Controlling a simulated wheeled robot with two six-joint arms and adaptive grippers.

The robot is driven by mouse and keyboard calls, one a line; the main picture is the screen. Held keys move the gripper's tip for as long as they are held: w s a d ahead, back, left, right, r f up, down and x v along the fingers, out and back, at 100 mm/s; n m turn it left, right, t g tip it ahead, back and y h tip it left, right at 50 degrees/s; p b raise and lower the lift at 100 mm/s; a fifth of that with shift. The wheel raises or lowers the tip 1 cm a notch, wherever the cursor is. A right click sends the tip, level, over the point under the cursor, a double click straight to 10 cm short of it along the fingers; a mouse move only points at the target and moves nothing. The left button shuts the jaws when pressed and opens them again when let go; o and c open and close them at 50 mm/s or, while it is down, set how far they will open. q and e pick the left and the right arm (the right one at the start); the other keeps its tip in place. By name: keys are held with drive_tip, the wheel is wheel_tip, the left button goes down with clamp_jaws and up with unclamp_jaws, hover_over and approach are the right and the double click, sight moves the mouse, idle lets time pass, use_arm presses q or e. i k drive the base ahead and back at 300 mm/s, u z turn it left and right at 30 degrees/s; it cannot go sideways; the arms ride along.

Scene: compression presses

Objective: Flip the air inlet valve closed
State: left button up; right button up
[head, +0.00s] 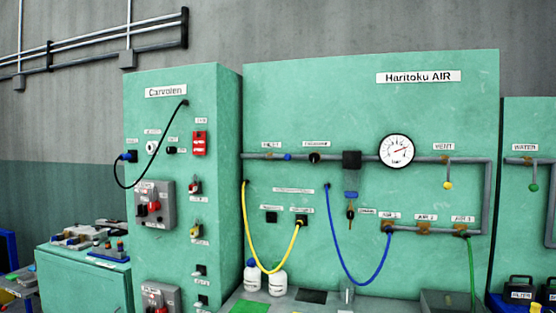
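The Haritoku AIR panel (420,110) is a green board with grey piping across it. At the left of its upper pipe, beside a small label (271,145) too blurred to read surely, is a small blue valve handle (288,157). It looks like the air inlet valve. The handle is too small to tell clearly which way it is turned. To its right on the same pipe are a dark knob (314,158) and a round white pressure gauge (397,151) with a red needle. Neither of my grippers is in view.
The green Carvolen cabinet (170,110) stands to the left and juts forward. Yellow (296,245), blue (340,262) and green hoses (471,270) hang across the panel's lower part. White bottles (278,282) stand below. The space before the upper pipe looks clear.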

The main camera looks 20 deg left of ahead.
sight(287, 158)
drive_tip(key=u, duration=0.65)
drive_tip(key=i, duration=1.2)
drive_tip(key=z, duration=0.7)
drive_tip(key=i, duration=0.5)
drive_tip(key=z, duration=0.6)
